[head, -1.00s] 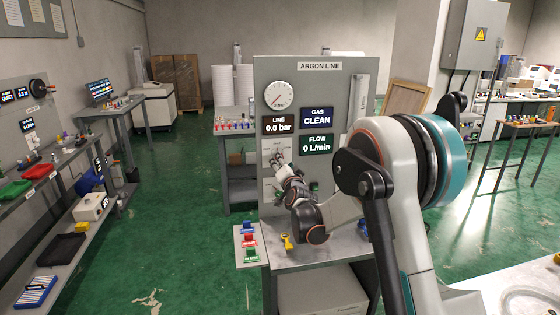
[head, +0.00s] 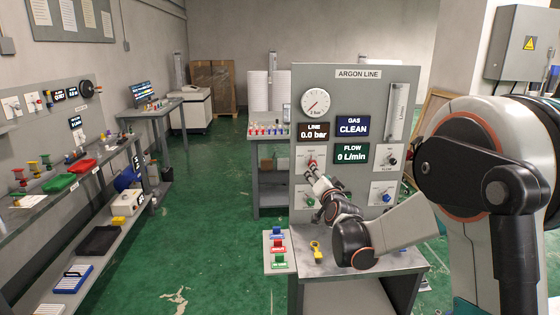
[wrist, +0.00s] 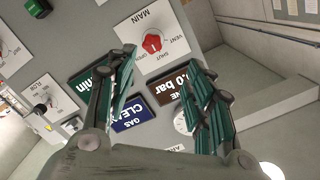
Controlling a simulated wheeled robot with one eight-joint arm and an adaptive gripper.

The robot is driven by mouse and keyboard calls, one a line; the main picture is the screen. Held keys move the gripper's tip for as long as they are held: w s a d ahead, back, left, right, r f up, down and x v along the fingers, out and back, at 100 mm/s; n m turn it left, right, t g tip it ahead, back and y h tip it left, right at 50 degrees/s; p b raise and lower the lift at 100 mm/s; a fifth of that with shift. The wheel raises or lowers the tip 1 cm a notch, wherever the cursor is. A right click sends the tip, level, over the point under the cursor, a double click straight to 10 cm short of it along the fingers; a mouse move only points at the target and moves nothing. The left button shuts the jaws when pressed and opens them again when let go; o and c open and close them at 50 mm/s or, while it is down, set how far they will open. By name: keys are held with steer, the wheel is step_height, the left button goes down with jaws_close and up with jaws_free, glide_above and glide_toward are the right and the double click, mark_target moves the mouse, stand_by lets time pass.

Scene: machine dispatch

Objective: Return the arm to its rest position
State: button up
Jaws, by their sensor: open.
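My gripper (head: 316,176) is in front of the left side of the grey argon line panel (head: 345,85), at the end of my outstretched arm. In the wrist view my gripper (wrist: 160,68) has its two fingers spread with nothing between them. The red MAIN knob (wrist: 152,42) sits just beyond the fingertips, on a white plate marked VENT, SHUT and OPEN. I see a clear gap between the fingers; whether a fingertip touches the panel I cannot tell. The LINE display (head: 311,130) reads 0.0 bar, the GAS display (head: 352,127) CLEAN, the FLOW display (head: 351,154) 0 L/min.
A round gauge (head: 315,102) and a flow tube (head: 402,105) stick out on the panel. A yellow-handled item (head: 317,251) lies on the bench below, beside coloured blocks (head: 277,246). A long shelf bench (head: 60,225) stands at left. Green floor between is clear.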

steer(key=s+a+r+n+g+y+b, duration=0.1)
steer(key=s+n+g, duration=0.1)
steer(key=s, duration=0.7)
steer(key=s+a+r+n+g, duration=0.1)
steer(key=s+r+n+g, duration=0.15)
steer(key=s, duration=0.75)
steer(key=s+d+f+n+g, duration=0.1)
steer(key=s+f+g, duration=0.1)
steer(key=s, duration=0.7)
steer(key=s+d+f+n+g+h+b, duration=0.1)
steer(key=s+f, duration=0.4)
steer(key=s, duration=0.4)
steer(key=s+f+n+g+b, duration=0.1)
steer(key=s+f, duration=0.3)
steer(key=s, duration=0.5)
steer(key=shift+s+d+f+g+h, duration=0.15)
steer(key=shift+s+d+g+h, duration=0.2)
steer(key=shift+g, duration=0.5)
